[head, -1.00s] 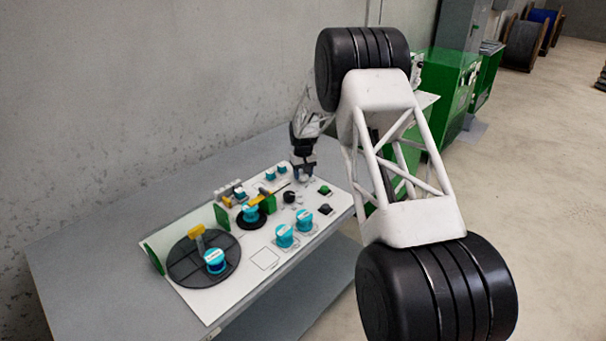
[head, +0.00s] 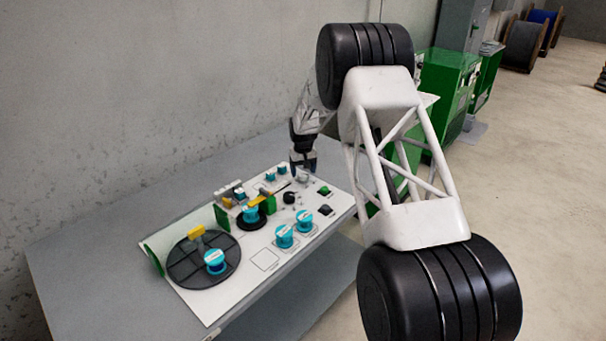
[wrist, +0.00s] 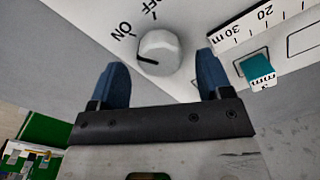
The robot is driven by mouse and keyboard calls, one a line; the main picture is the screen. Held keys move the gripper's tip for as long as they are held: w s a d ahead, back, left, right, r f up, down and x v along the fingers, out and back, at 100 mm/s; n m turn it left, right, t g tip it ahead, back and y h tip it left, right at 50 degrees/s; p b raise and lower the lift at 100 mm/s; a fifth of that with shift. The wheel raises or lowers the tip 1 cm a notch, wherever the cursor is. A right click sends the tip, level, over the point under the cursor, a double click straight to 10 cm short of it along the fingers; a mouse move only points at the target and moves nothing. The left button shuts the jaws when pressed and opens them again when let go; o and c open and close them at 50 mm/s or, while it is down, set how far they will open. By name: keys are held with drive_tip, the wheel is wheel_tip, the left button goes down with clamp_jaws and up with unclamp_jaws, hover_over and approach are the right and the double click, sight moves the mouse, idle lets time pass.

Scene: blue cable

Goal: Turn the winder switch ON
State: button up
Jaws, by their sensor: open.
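The winder switch (wrist: 159,53) is a round light-grey knob on the white panel. Printed ON and OFF labels lie to its upper left in the wrist view. A black line on its face points to the left side, below the ON label. My gripper (wrist: 161,60) is open, with one blue finger to each side of the knob in the picture. I cannot tell whether a finger touches it. In the head view my gripper (head: 303,164) is just above the pale knob (head: 303,178), near the panel's far right end.
The white panel (head: 205,303) lies on a grey table (head: 80,262). A black knob (head: 289,197), green and black switches and several teal spools stand on it. In the wrist view a teal labelled piece (wrist: 258,66) sits by a printed scale, right of my fingers.

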sight(304, 174)
wheel_tip(304, 174, up, 6)
drive_tip(key=shift+f, duration=0.1)
idle(0.6)
drive_tip(key=shift+s+d+r, duration=0.1)
drive_tip(key=shift+s+r, duration=0.1)
drive_tip(key=shift+r, duration=0.15)
drive_tip(key=s+d+r+m+t, duration=0.1)
drive_tip(key=s+d+r, duration=0.3)
drive_tip(key=s+r, duration=0.95)
drive_tip(key=s+d+r+m, duration=0.1)
drive_tip(key=s+d+r, duration=0.3)
drive_tip(key=s+r, duration=0.9)
drive_tip(key=s+d+f, duration=0.1)
drive_tip(key=s+d, duration=0.1)
drive_tip(key=s, duration=1.9)
drive_tip(key=s+d+f+m+t, duration=0.1)
drive_tip(key=s+d+f, duration=0.1)
drive_tip(key=s, duration=1.9)
drive_tip(key=shift+d+f+t, duration=0.25)
drive_tip(key=shift+d+t, duration=0.05)
drive_tip(key=shift+d, duration=0.15)
